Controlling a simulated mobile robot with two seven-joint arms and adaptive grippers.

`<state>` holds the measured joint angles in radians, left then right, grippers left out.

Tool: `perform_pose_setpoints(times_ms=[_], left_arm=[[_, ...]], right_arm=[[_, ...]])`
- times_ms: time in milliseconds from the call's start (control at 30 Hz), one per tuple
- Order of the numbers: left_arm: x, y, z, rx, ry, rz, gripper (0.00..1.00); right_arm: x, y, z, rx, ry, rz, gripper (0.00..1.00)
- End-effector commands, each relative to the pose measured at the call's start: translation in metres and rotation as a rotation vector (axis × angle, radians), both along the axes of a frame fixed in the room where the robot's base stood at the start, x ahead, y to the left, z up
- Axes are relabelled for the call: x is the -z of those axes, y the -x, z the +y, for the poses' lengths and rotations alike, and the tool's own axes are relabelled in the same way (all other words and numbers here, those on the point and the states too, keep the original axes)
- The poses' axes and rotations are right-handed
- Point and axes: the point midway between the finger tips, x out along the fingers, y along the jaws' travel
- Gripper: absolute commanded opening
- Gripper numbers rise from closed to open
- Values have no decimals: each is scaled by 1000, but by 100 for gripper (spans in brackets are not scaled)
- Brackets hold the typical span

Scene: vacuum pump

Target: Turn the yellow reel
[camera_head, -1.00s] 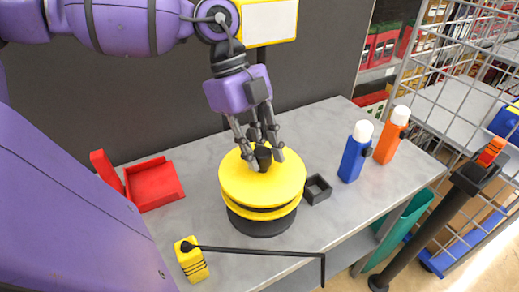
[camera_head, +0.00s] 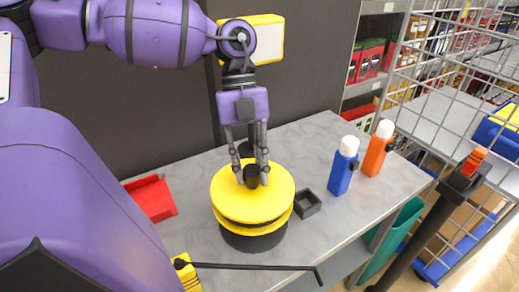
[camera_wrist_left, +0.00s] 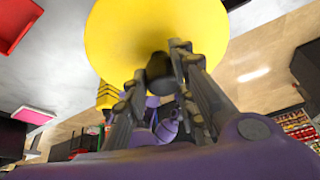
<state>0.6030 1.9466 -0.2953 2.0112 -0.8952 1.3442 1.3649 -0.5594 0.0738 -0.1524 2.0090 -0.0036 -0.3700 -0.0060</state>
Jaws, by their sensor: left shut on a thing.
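The yellow reel (camera_head: 238,199) sits on a black base on the grey table, with a black knob (camera_head: 251,177) standing up from its top. My left gripper (camera_head: 252,180) comes down from above and is shut on the black knob, with a finger on either side of it. In the left wrist view the reel (camera_wrist_left: 190,25) fills the top and the knob (camera_wrist_left: 159,67) is between the fingers (camera_wrist_left: 155,70). My right gripper is not in view.
A small dark square box (camera_head: 307,204) stands right of the reel. Blue (camera_head: 342,167) and orange (camera_head: 377,149) bottles stand farther right. A red open box (camera_head: 152,198) is at left. A yellow block with a black rod (camera_head: 250,266) is in front.

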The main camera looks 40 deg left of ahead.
Motion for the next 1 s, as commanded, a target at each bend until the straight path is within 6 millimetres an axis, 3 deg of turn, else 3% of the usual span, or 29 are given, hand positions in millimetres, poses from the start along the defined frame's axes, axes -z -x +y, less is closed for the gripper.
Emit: perform_pose_setpoints(times_ms=[233, 800, 833, 933, 1000], left_arm=[[6, 4, 1, 101, 0, 17, 0], [4, 5, 2, 135, -2, 16, 0], [4, 5, 2, 135, -2, 16, 26], [4, 4, 2, 135, -1, 15, 39], [3, 4, 2, 134, -1, 12, 39]], right_arm=[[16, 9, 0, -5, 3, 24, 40], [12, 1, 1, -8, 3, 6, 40], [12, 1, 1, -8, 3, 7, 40], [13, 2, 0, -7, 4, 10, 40], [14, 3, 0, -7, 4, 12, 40]])
